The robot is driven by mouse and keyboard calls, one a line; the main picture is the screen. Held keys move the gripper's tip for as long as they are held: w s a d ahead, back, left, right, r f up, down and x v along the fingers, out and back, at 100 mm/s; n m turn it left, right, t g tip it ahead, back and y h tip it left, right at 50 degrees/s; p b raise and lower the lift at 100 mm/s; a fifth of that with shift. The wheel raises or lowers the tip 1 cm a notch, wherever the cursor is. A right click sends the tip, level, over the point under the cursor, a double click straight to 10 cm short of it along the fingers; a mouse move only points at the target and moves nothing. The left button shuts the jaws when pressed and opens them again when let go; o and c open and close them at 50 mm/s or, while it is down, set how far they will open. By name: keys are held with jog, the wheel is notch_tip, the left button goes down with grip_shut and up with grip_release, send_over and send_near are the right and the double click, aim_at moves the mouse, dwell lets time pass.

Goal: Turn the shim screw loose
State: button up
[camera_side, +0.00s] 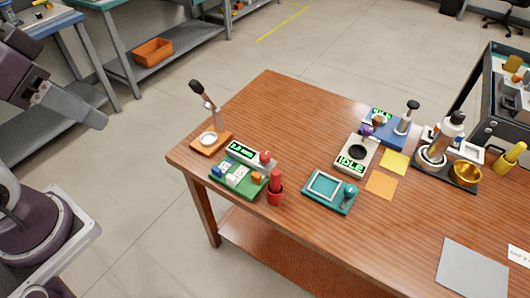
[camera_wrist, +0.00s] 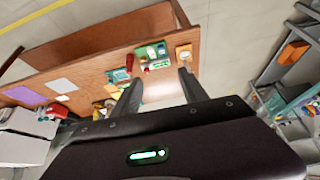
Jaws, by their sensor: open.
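I cannot tell the shim screw apart at this size in either view. In the side view, a green board (camera_side: 237,181) with small white, blue and orange parts sits near the table's left end. A small display unit (camera_side: 247,154) with green characters and a red knob adjoins its far edge.
The wooden table (camera_side: 310,111) also holds an orange stand (camera_side: 210,144), a teal tray (camera_side: 330,191), a display unit reading IDLE (camera_side: 356,154), a blue-based device (camera_side: 386,130) and a dark tray (camera_side: 447,174) with a bottle and gold bowl.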

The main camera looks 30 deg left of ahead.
jog(key=w+d+r+m+g, duration=0.1)
jog(key=w+d+m, duration=0.1)
jog(key=w, duration=0.6)
jog(key=m+g, duration=0.4)
jog(key=m, duration=0.6)
send_over(266, 154)
notch_tip(266, 154, down, 26)
jog(key=shift+s+r, duration=0.1)
notch_tip(266, 154, down, 7)
jog(key=shift+f, duration=0.5)
